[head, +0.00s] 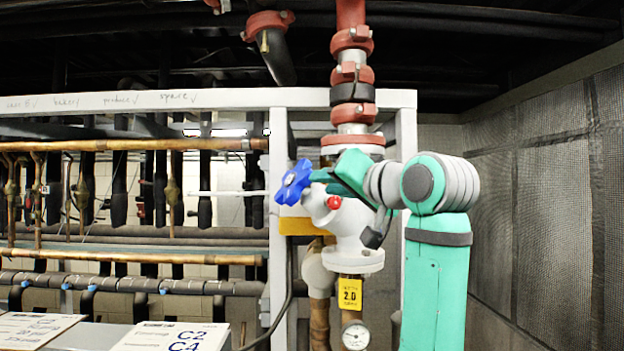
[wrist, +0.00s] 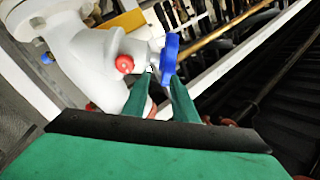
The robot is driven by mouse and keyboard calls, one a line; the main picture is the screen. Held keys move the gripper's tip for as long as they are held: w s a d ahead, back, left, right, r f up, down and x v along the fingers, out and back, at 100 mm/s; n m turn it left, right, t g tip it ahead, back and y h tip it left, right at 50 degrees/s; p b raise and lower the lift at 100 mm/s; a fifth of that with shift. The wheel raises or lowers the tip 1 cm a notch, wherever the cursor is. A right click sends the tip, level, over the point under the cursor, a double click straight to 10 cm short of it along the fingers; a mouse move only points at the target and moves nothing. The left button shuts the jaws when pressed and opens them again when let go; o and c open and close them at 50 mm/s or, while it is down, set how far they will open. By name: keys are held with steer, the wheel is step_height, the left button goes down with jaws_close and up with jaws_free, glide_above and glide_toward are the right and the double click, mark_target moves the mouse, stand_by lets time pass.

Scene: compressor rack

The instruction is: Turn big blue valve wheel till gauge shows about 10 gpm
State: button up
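The big blue valve wheel (head: 293,182) sits on the left side of a white valve body (head: 347,225). In the wrist view the wheel (wrist: 169,58) is seen nearly edge-on. My gripper (wrist: 161,80) has its two green fingers apart, with the lower part of the wheel between them. The right finger overlaps or touches the wheel, while a gap shows on the left finger's side. In the head view my gripper (head: 325,176) is just right of the wheel, partly hidden. A round white gauge (head: 355,335) is below the valve; its reading is too small to tell.
A red knob (head: 333,202) is on the valve body close to my gripper, also visible in the wrist view (wrist: 124,64). A grey frame post (head: 279,230) stands behind the wheel. Copper pipes (head: 130,145) run left. A mesh wall (head: 545,200) is at right.

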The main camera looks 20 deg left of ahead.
mark_target(299, 177)
steer(key=x, duration=0.7)
steer(key=s+a+r+x, duration=0.1)
steer(key=x, duration=0.2)
steer(key=shift+w+a, duration=0.25)
steer(key=shift+w, duration=0.05)
jaws_close()
